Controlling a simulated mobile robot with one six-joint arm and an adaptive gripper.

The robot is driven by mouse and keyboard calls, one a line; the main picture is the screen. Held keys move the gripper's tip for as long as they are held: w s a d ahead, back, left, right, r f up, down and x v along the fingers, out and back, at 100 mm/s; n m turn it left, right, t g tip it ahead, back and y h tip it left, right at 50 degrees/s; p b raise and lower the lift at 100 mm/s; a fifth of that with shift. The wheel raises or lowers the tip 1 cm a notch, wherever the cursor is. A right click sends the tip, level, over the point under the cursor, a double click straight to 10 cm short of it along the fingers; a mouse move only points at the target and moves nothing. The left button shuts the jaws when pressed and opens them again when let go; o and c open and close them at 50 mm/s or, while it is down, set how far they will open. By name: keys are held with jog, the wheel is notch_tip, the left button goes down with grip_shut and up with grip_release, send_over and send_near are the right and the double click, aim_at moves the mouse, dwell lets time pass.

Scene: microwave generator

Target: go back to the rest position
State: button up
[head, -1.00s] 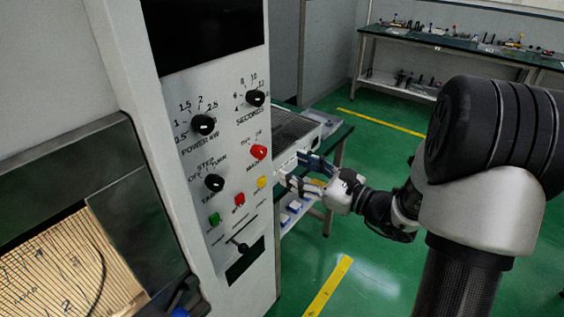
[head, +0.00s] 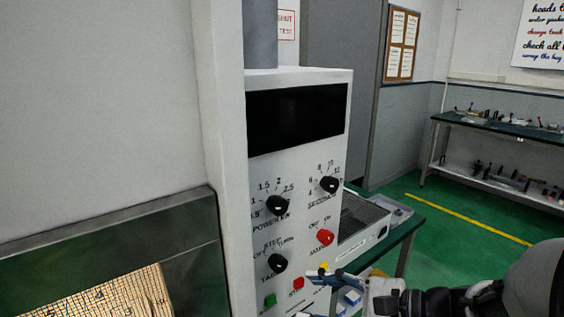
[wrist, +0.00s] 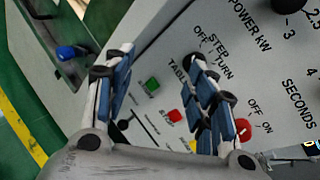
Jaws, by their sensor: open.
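My gripper (head: 312,298) is at the bottom of the head view, in front of the lower part of the grey control panel (head: 305,220). Its two blue-padded fingers are apart with nothing between them. In the wrist view my gripper (wrist: 160,72) is open and faces the panel at an angle. The green button (wrist: 152,84) and red button (wrist: 174,116) show between the fingers. The right finger partly covers the black TABLE knob (wrist: 194,62). I cannot tell whether the fingers touch the panel.
The panel carries a red mains knob (head: 325,237), a power knob (head: 278,205) and a seconds knob (head: 329,185). A grey device (head: 362,222) stands on a green-topped table behind it. A blue-tipped handle (wrist: 70,52) is left in the wrist view. Green floor (head: 425,210) is clear at right.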

jog(key=s+a+f+n+g+h, duration=0.25)
jog(key=s+n+g+h, duration=0.25)
jog(key=s+n, duration=0.7)
jog(key=s+d+r+n+t+h, duration=0.1)
jog(key=s+d+n+t+h, duration=0.1)
jog(key=s+d+n+h, duration=0.3)
jog(key=s+d+h, duration=0.1)
jog(key=d+h, duration=0.1)
jog(key=shift+d+r, duration=0.15)
jog(key=shift+d, duration=0.25)
jog(key=shift+d+r+n+t+h, duration=0.2)
jog(key=shift+d+n+t+h, duration=0.2)
jog(key=shift+n+t, duration=0.1)
jog(key=shift+c, duration=0.2)
